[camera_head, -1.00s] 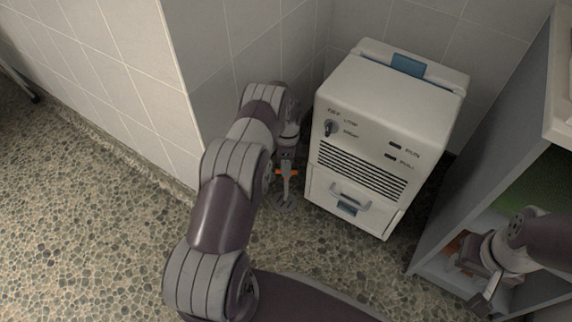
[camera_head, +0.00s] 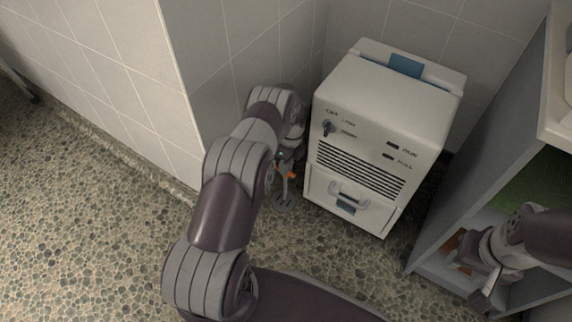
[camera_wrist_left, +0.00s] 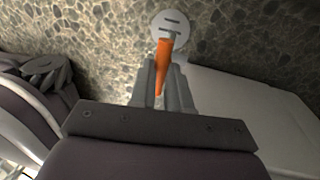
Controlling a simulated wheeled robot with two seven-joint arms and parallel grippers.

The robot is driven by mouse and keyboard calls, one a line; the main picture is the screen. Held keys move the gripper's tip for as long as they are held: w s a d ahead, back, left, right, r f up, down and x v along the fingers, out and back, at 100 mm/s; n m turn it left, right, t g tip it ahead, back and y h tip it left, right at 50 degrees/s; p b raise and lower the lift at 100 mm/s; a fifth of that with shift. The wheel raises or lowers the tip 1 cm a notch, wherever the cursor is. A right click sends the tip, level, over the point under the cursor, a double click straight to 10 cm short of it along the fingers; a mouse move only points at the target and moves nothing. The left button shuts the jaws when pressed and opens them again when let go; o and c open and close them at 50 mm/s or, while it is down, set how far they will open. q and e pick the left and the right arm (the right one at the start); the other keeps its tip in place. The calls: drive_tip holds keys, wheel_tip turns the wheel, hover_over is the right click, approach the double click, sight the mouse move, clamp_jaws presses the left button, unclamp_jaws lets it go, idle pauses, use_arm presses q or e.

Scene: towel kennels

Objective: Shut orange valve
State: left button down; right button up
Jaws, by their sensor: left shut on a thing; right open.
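The orange valve handle (camera_head: 291,175) shows low beside the white cabinet, above a grey stem with a round foot on the floor. My left gripper (camera_head: 287,163) is at the handle, partly hidden by its own arm. In the left wrist view the orange handle (camera_wrist_left: 163,68) lies lengthwise between the two grey fingers of my left gripper (camera_wrist_left: 162,82), which are shut on it. A pale round disc (camera_wrist_left: 172,24) shows just beyond its end. My right gripper (camera_head: 474,278) is open and apart from the valve, at the lower right by the shelf unit.
The white cabinet (camera_head: 385,112), with a knob, vents and a drawer handle, stands close to the right of the valve. A tiled wall (camera_head: 230,90) is close behind and left. A grey shelf unit (camera_head: 440,215) stands at right. The pebbled floor (camera_head: 90,230) at left is clear.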

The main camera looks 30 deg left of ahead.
use_arm(q)
drive_tip(key=c, duration=1.1)
unclamp_jaws()
wheel_tip(320, 180, up, 12)
drive_tip(key=w+p, duration=0.2)
drive_tip(key=p, duration=0.5)
drive_tip(key=shift+w+d+r, duration=0.15)
drive_tip(key=shift+w+r, duration=0.05)
